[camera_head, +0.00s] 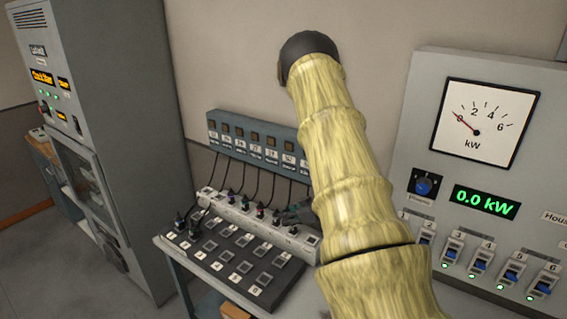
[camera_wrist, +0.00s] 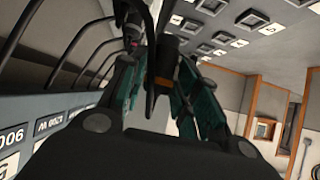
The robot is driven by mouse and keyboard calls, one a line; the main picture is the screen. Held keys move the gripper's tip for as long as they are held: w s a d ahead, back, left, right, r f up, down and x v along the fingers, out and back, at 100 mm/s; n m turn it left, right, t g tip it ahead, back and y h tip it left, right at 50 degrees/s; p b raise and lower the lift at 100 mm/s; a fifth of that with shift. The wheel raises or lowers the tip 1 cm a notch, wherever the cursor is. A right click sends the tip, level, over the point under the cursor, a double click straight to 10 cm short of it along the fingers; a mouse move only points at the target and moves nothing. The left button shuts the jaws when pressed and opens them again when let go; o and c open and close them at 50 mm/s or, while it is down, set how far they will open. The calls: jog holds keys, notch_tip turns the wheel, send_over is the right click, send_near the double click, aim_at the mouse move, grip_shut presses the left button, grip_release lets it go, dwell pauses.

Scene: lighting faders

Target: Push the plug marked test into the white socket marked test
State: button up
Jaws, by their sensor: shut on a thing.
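My gripper (camera_head: 293,213) is at the right part of the white plug strip in the head view, mostly behind my arm. In the wrist view my gripper (camera_wrist: 163,75) has its teal fingers on both sides of a dark plug (camera_wrist: 163,58) with an orange-brown band, and is shut on it. A black cord runs up beside this plug. I cannot read a mark on it. Square sockets with white labels sit on a dark sloped board (camera_head: 197,268); they also show at the top of the wrist view (camera_wrist: 252,18). Which one is marked test cannot be read.
Several other plugs stand along the white strip (camera_head: 211,196), with black cords to the blue-grey panel (camera_head: 225,119) behind. Another dark plug (camera_wrist: 131,40) is close to my left finger in the wrist view. A meter panel (camera_head: 420,150) with switches stands at right, a grey cabinet (camera_head: 110,100) at left.

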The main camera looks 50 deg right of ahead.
jog(key=s+d, duration=0.5)
jog(key=s, duration=0.2)
jog(key=shift+s+d, duration=0.2)
jog(key=shift+d, duration=0.2)
dwell(0.3)
